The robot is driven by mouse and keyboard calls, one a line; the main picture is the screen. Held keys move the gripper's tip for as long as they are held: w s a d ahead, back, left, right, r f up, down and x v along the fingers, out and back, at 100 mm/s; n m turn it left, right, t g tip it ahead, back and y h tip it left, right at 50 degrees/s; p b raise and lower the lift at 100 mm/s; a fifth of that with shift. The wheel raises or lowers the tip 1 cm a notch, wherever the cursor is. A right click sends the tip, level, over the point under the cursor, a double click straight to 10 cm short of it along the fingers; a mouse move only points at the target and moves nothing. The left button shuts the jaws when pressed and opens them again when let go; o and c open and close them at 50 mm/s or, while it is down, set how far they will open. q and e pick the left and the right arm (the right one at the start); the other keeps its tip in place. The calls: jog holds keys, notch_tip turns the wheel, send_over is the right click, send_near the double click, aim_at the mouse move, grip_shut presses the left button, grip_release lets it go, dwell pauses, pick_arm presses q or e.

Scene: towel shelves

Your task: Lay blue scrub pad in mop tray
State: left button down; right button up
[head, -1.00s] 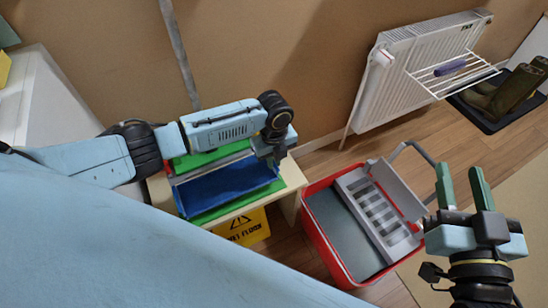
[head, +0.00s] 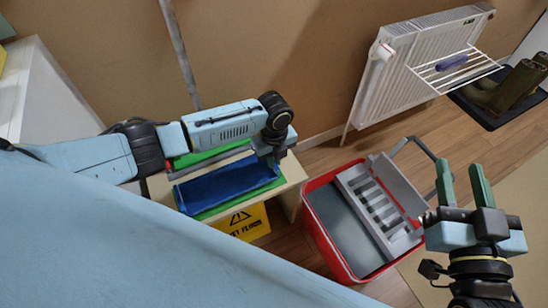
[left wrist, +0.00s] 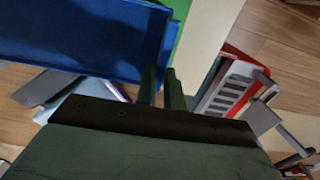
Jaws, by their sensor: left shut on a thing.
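My left gripper (head: 272,158) is over the pad's right end. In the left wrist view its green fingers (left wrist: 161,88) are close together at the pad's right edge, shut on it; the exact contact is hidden. My right gripper (head: 462,185) is open and empty, at the right.
A red bucket (head: 318,228) with a grey wringer (head: 375,208) stands right of the pale bench (head: 291,172). A yellow wet floor sign (head: 245,222) is in front of the bench. A radiator (head: 420,60) with a wire rack and boots (head: 515,88) are at back right.

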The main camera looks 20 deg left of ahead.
pick_arm(q)
jog(key=shift+f+b, duration=0.5)
jog(key=shift+f, duration=0.3)
pick_arm(e)
jog(key=shift+f, duration=0.45)
dwell(0.5)
pick_arm(q)
jog(key=c, duration=1.4)
grip_release()
